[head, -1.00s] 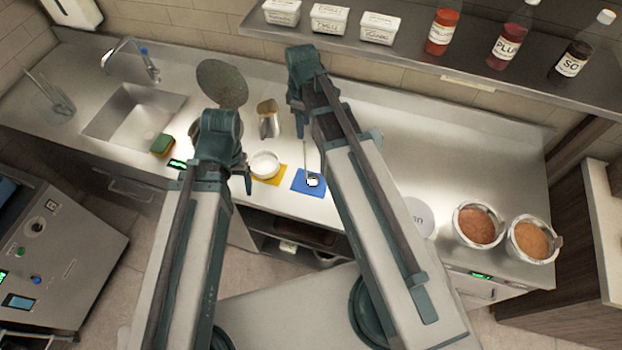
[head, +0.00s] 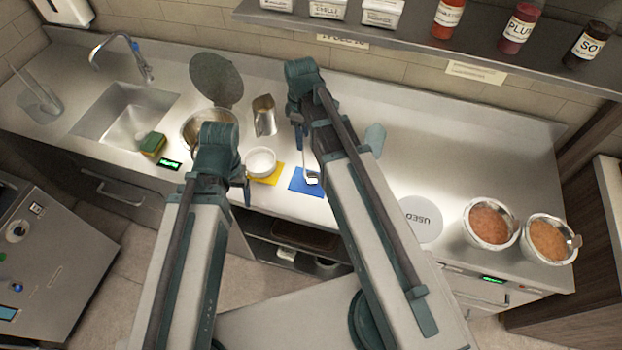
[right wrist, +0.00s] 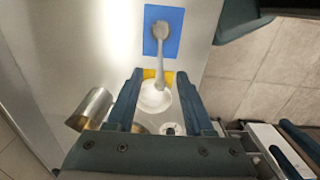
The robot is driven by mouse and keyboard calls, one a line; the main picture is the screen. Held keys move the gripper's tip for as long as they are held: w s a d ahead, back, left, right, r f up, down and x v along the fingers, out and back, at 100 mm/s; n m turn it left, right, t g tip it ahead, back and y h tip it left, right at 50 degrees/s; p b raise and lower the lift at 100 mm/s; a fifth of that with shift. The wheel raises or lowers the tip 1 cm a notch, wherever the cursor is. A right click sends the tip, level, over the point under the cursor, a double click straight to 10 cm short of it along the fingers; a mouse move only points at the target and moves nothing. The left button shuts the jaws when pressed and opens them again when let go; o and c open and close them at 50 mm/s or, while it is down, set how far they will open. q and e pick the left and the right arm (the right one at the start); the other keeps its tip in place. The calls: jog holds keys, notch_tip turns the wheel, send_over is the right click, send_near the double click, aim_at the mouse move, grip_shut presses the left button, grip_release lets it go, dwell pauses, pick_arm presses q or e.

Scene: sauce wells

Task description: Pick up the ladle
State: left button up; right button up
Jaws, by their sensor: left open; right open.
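The ladle (head: 312,179) lies with its bowl end on a blue mat (head: 298,187), and its thin handle runs back toward my right gripper. In the right wrist view the ladle (right wrist: 162,32) lies on the blue mat at the top, its handle pointing down between my fingertips. My right gripper (right wrist: 159,74) is open, with the handle's end in line between its fingers; I cannot tell the height gap. In the head view my right arm partly hides that gripper (head: 299,116). My left gripper (head: 246,184) is open and empty beside the white bowl.
A white bowl (head: 261,161) stands on a yellow mat (head: 268,180). A metal jug (head: 264,117) and a pot (head: 190,132) with a raised round lid (head: 217,78) stand behind. Two tubs of sauce (head: 488,226) (head: 547,241) are at the right.

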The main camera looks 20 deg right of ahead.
notch_tip(320, 180, down, 4)
jog(key=b, duration=0.3)
jog(key=shift+d+f+b, duration=0.1)
jog(key=shift+f+b, duration=0.15)
jog(key=shift+b, duration=0.05)
jog(key=shift+r, duration=0.1)
grip_shut()
